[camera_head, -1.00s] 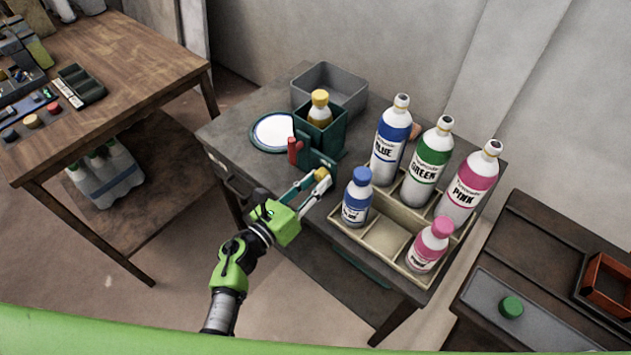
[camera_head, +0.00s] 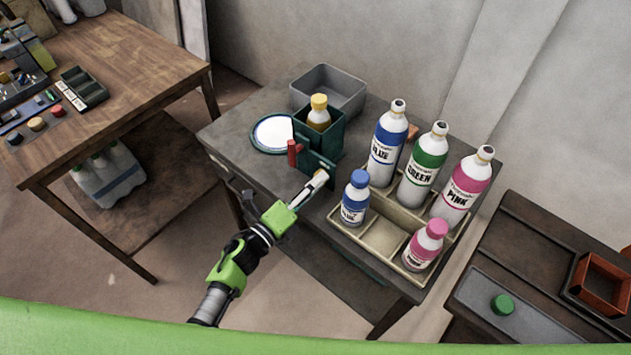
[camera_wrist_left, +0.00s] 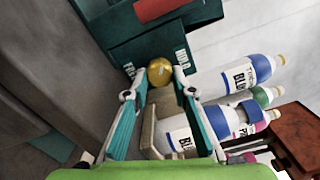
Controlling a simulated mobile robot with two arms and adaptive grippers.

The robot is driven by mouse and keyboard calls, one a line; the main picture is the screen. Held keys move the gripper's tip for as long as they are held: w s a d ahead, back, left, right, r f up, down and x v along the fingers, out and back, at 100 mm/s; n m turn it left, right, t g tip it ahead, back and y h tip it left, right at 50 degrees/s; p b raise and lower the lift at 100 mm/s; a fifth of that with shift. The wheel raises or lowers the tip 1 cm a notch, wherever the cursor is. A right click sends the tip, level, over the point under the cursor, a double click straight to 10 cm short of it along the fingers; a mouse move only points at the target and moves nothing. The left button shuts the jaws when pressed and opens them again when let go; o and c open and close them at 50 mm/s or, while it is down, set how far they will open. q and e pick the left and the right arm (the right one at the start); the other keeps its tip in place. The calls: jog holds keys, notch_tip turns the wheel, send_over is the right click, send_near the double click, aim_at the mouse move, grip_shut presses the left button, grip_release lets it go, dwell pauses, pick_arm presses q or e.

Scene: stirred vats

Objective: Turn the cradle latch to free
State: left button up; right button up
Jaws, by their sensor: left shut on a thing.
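The dark green cradle (camera_head: 325,135) stands on the grey cabinet and holds a yellow-capped bottle (camera_head: 318,114). It also shows at the top of the left wrist view (camera_wrist_left: 135,50). The latch shows there as a round brass knob (camera_wrist_left: 160,71) on the cradle's front, between partly hidden letters "FR" on the left and "HOLD" on the right. My left gripper (camera_head: 318,181) reaches the cradle's front, its fingers on either side of the knob and shut on it. In the head view the gripper mostly hides the knob. My right gripper is not in view.
A red handle (camera_head: 293,152) sticks out at the cradle's left, beside a round white-topped plate (camera_head: 273,133). A grey bin (camera_head: 330,88) stands behind. To the right, a beige divided tray (camera_head: 415,272) holds several bottles close to my left gripper.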

pick_arm(q)
jog(key=n+p, duration=0.1)
jog(key=n, duration=0.3)
jog(key=shift+r+n, duration=0.1)
jog(key=shift+n, duration=0.3)
jog(key=n+p, duration=0.1)
jog(key=n, duration=0.4)
jog(key=shift+p, duration=0.3)
jog(key=n+p, duration=0.1)
jog(key=n, duration=0.4)
jog(key=shift+a+n, duration=0.15)
jog(key=shift+n, duration=1.85)
jog(key=o, duration=1.1)
jog(key=shift+w+r, duration=0.1)
jog(key=v, duration=1.2)
